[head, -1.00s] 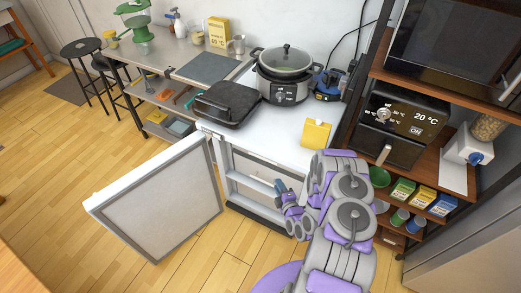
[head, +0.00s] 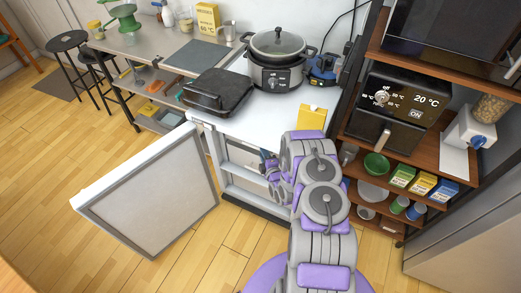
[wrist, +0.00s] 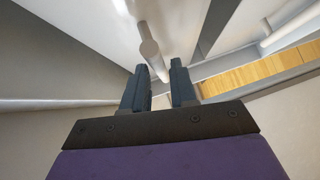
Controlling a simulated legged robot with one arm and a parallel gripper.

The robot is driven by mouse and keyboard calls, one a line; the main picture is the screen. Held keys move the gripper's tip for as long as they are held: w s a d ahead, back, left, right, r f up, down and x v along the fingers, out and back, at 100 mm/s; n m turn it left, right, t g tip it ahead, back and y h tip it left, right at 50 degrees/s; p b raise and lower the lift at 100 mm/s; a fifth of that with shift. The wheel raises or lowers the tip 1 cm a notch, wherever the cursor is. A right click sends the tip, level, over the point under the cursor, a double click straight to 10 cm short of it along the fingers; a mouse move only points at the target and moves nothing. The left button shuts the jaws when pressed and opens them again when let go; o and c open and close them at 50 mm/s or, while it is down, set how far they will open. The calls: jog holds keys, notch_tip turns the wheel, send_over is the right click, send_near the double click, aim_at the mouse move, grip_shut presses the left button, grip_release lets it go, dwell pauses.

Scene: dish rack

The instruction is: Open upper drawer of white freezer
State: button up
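The white freezer (head: 222,160) stands under the counter in the head view, its door (head: 150,195) swung wide open to the left. Pale drawer fronts with bars show inside; the upper drawer (head: 243,155) is partly hidden by my arm. My gripper (head: 268,163) is at the freezer's open front, its fingertips mostly hidden there. In the wrist view my gripper (wrist: 160,78) is open, with two dark fingers apart. A round white handle bar (wrist: 149,45) runs down to the gap between the fingertips; I cannot tell whether they touch it.
A shelf rack (head: 425,155) stands close on the right.

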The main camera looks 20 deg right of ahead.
jog(key=w, duration=0.2)
jog(key=w+a, duration=0.1)
jog(key=w, duration=0.1)
jog(key=shift+w+f+b, duration=0.1)
jog(key=shift+f+b, duration=0.1)
jog(key=shift+b, duration=0.2)
jog(key=shift+w+d, duration=0.1)
jog(key=shift+w, duration=0.05)
jog(key=shift+w+d, duration=0.1)
jog(key=shift+d, duration=0.4)
jog(key=shift+a, duration=0.25)
jog(key=c, duration=0.3)
grip_shut()
jog(key=shift+f, duration=0.1)
